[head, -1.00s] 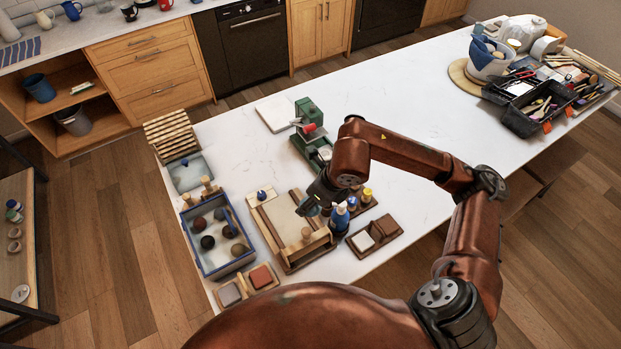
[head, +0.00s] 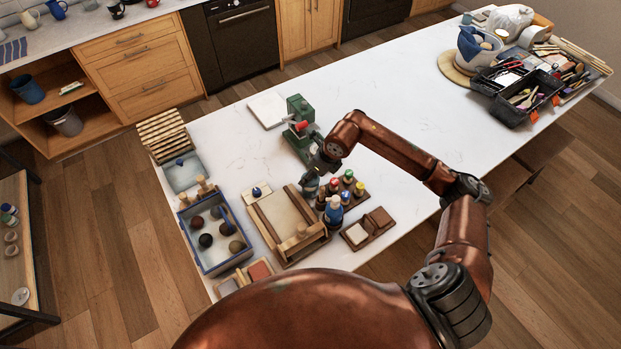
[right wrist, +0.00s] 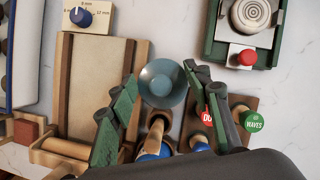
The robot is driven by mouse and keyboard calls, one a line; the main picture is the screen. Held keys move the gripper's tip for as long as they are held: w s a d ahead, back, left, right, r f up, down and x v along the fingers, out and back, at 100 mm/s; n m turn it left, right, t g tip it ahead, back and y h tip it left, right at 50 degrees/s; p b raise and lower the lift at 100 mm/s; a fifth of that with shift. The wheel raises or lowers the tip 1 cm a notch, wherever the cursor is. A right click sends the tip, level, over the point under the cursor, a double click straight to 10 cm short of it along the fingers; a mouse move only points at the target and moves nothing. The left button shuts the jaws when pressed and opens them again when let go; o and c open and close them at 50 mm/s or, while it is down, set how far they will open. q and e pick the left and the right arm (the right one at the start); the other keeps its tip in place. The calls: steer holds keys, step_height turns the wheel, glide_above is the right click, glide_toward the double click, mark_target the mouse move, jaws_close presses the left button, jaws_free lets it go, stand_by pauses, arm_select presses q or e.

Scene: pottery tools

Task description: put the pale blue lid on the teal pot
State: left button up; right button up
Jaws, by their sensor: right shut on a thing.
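My right gripper (head: 321,168) is over the table beside the green press, shut on a round pale blue lid (right wrist: 162,82). My left gripper is not in view.
A wooden slab board (head: 287,222) with a dial lies left. The green press (head: 300,125) is behind. A blue tray (head: 215,235) holds several balls. The table's middle is clear.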

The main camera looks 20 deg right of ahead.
steer(key=shift+w+d+f, duration=0.1)
steer(key=shift+f, duration=0.3)
step_height(320, 180, down, 2)
steer(key=shift+f+p, duration=0.1)
steer(key=shift+p, duration=0.55)
steer(key=shift+f, duration=0.2)
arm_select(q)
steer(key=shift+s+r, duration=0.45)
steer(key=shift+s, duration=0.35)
arm_select(e)
steer(key=shift+f, duration=0.15)
steer(key=o, duration=1.2)
steer(key=shift+c, duration=0.2)
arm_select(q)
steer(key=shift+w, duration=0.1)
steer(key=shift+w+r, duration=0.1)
arm_select(e)
steer(key=shift+r, duration=0.35)
arm_select(q)
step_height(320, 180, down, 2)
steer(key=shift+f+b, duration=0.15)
steer(key=shift+b, duration=1.05)
arm_select(e)
steer(key=v, duration=1.1)
steer(key=shift+s+r, duration=0.2)
steer(key=shift+r, duration=0.05)
